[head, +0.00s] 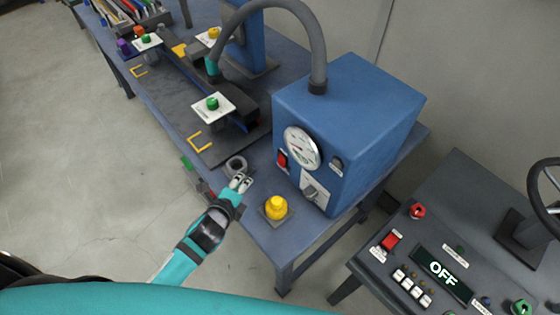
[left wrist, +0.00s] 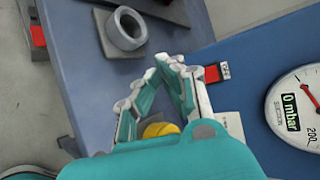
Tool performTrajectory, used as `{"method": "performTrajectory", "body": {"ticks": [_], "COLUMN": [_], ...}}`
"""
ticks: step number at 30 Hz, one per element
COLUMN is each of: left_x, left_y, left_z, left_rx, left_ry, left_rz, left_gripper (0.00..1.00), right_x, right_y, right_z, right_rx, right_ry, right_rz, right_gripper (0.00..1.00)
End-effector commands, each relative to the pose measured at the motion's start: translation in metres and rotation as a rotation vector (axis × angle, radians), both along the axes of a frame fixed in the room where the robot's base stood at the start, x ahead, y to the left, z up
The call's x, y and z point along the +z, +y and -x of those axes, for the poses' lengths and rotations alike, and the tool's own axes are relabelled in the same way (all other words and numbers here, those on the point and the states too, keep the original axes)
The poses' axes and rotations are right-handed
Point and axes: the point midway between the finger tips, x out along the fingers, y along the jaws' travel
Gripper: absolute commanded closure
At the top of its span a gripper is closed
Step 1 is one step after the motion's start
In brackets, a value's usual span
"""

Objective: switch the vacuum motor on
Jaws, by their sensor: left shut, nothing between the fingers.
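The blue vacuum unit (head: 350,115) stands on the table, with a round gauge (head: 301,148) on its front; in the left wrist view the gauge (left wrist: 300,105) reads 0 mbar. A red switch (head: 282,159) sits at the left of the gauge, and it also shows in the left wrist view (left wrist: 213,74). A grey knob on a white plate (head: 313,192) is below the gauge. My left gripper (head: 242,182) is shut and empty, in front of the unit and left of the switch, apart from it. In the left wrist view its fingertips (left wrist: 170,64) point near the switch. My right gripper is out of view.
A yellow button (head: 277,207) stands at the table's front corner. A grey ring (head: 236,166) lies behind my left fingertips. A grey hose (head: 312,40) arches from the unit's top. A console (head: 450,225) at right has a display reading OFF.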

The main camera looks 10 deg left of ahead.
Motion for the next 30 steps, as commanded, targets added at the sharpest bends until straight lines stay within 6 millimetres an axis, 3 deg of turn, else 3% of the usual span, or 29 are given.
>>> {"method": "performTrajectory", "body": {"ticks": [14,25,30], "left_x": [-0.003,-0.011,-0.01], "left_y": [-0.006,-0.037,-0.048], "left_z": [-0.007,-0.047,-0.061], "left_rx": [0.0,0.0,-0.001], "left_ry": [-0.001,-0.001,-0.001], "left_rz": [0.001,0.004,0.002], "left_gripper": [1.0,1.0,1.0], "right_x": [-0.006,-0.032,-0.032], "right_y": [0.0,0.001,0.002], "right_z": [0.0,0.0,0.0], "right_rx": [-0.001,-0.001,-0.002], "right_ry": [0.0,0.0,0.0], "right_rz": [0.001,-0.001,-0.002], "right_gripper": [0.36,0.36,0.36]}}
